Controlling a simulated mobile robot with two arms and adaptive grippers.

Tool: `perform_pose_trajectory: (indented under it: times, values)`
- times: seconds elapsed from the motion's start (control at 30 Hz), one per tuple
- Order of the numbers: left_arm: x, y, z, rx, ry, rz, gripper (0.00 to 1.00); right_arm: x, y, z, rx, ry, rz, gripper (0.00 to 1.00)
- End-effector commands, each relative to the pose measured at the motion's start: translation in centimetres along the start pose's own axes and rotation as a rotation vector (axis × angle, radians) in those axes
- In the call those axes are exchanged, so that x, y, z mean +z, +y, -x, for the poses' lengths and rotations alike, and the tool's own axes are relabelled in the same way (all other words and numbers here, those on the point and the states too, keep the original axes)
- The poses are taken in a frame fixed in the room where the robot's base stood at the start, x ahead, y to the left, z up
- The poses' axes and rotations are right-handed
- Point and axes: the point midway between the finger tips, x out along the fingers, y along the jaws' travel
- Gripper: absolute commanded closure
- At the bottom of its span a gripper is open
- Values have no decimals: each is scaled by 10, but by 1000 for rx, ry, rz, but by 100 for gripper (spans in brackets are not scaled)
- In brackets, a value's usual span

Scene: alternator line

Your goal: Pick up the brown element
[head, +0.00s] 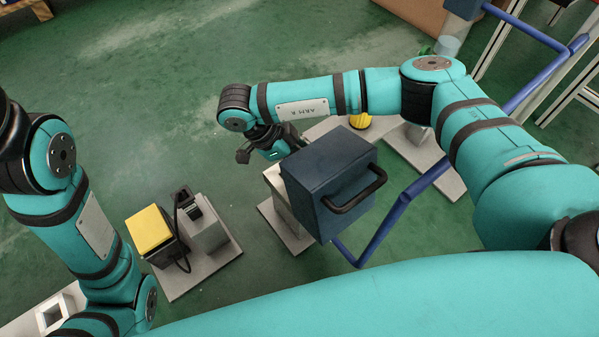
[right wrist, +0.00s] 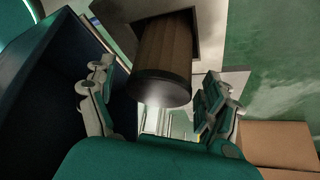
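The brown element (right wrist: 166,55) is a ribbed brown cylinder with a dark round end cap, seen in the right wrist view. It sticks out of a grey square holder (right wrist: 205,30). My right gripper (right wrist: 157,100) is open, with one finger to the left of and below the cylinder's end and the other to the right. The fingers look apart from it. In the head view my right gripper (head: 258,148) is beside the dark blue box, and the brown element is hidden. My left arm shows at the left edge, but its gripper is not in view.
The dark blue box (head: 318,185) with a black handle stands close to my right gripper; its wall (right wrist: 50,90) fills the left of the wrist view. A yellow-topped unit (head: 150,229) stands on a grey plate. Green floor is open beyond.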

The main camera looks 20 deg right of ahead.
Motion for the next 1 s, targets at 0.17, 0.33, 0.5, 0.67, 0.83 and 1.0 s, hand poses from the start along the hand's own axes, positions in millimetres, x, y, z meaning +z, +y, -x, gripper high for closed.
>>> perform_pose_trajectory:
  times: [0.17,0.33,0.5,0.67,0.83,1.0]
  values:
    - [0,0,0,0,0,0,60,0,0,0,0,0,0,38]
    - [0,0,0,0,0,0,60,0,0,0,0,0,0,60]
    - [0,0,0,0,0,0,60,0,0,1,0,0,0,79]
    - [0,0,0,0,0,1,60,0,0,1,-1,0,0,79]
    - [0,-1,-4,0,5,1,60,-3,0,6,-1,0,0,79]
    - [12,-4,5,-15,-47,5,60,-13,0,23,-2,-1,0,79]
